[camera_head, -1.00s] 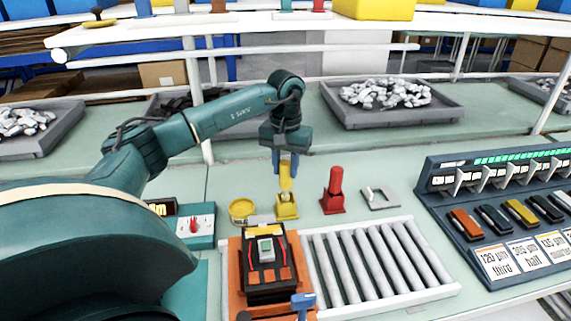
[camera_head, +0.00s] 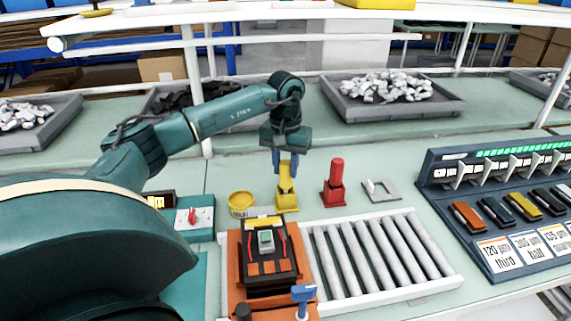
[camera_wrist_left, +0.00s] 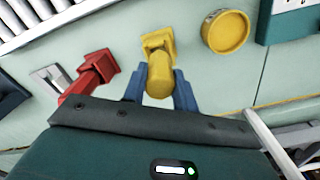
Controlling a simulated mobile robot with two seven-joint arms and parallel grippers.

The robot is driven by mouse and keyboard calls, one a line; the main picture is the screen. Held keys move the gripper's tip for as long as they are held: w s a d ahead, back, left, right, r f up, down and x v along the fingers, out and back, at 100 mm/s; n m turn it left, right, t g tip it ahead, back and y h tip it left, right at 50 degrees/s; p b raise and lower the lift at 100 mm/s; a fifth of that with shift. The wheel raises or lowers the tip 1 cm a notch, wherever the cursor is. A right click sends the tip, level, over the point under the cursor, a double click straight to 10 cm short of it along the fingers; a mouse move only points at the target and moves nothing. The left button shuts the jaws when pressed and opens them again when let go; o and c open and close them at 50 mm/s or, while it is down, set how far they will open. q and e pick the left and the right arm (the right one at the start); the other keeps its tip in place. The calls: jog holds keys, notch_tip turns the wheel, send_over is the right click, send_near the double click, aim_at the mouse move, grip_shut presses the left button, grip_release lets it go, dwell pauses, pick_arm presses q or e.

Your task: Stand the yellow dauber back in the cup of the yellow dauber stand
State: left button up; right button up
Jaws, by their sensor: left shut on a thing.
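The yellow dauber (camera_head: 286,171) is upright between the fingers of my left gripper (camera_head: 286,160), which is shut on it. The yellow dauber stand (camera_head: 287,202) is on the bench directly under the dauber. In the head view the dauber's lower end meets the stand; how deep it sits in the cup is hidden. In the left wrist view the dauber (camera_wrist_left: 159,78) lies between the blue fingers (camera_wrist_left: 160,92), with the stand (camera_wrist_left: 157,41) just beyond it. My right gripper is not in view.
A red dauber in its red stand (camera_head: 334,186) is to the right, and a round yellow tub (camera_head: 241,203) to the left. A roller conveyor (camera_head: 375,258) and an orange fixture with a black breaker (camera_head: 268,262) are in front. A grey plate (camera_head: 381,191) lies further right.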

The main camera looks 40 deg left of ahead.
pick_arm(q)
jog(key=shift+f, duration=0.45)
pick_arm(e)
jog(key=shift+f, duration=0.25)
pick_arm(q)
jog(key=o, duration=1.1)
jog(key=shift+c, duration=0.2)
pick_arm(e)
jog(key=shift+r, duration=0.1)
pick_arm(q)
jog(key=shift+r, duration=0.55)
notch_tip(320, 180, up, 12)
jog(key=shift+b, duration=0.4)
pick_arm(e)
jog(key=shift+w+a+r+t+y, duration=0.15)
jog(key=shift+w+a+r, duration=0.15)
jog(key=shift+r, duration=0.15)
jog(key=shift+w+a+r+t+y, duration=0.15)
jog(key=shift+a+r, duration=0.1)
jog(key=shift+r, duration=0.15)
